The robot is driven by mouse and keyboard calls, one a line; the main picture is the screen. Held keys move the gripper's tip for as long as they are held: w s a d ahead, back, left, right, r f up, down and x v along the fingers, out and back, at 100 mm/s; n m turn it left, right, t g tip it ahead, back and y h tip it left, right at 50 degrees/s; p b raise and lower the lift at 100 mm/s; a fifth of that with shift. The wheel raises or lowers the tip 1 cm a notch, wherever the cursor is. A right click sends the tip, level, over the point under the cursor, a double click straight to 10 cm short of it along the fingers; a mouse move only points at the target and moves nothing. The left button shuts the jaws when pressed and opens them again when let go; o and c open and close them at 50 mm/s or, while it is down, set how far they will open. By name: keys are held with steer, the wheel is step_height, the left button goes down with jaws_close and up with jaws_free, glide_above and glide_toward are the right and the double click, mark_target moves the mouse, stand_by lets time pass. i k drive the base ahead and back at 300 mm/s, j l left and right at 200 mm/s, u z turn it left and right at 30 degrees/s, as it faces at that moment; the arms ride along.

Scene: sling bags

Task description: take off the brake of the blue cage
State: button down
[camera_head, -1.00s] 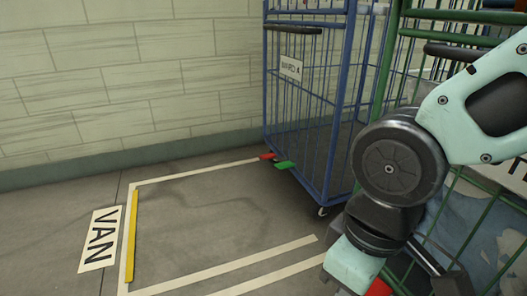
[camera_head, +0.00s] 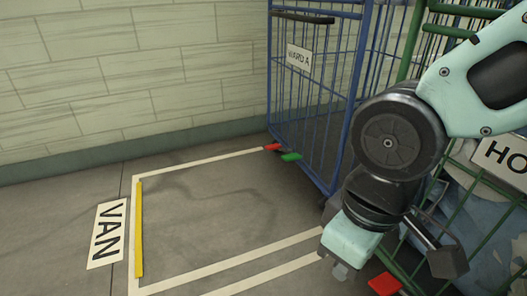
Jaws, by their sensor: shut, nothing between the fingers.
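The blue cage (camera_head: 335,110) stands upright at the back, against the wall, with a "WARD A" label (camera_head: 300,59). At its foot, a red pedal (camera_head: 272,147) and a green pedal (camera_head: 290,157) stick out side by side over the floor. My arm hides the lower right of the blue cage.
A green cage (camera_head: 485,215) with laundry stands close on the right, partly behind my arm. Red parts (camera_head: 385,284) show at its foot. White floor lines (camera_head: 215,163), a yellow strip (camera_head: 139,230) and a "VAN" sign (camera_head: 107,233) mark clear floor on the left.

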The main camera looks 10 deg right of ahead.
mark_target(291, 156)
steer(key=i+j, duration=0.75)
steer(key=j, duration=0.2)
steer(key=i+j+z, duration=0.1)
steer(key=i+j, duration=0.6)
steer(key=j, duration=0.25)
steer(key=i+j, duration=0.35)
steer(key=j, duration=0.15)
steer(key=i+j, duration=0.35)
steer(key=j+z, duration=0.05)
steer(key=j, duration=0.05)
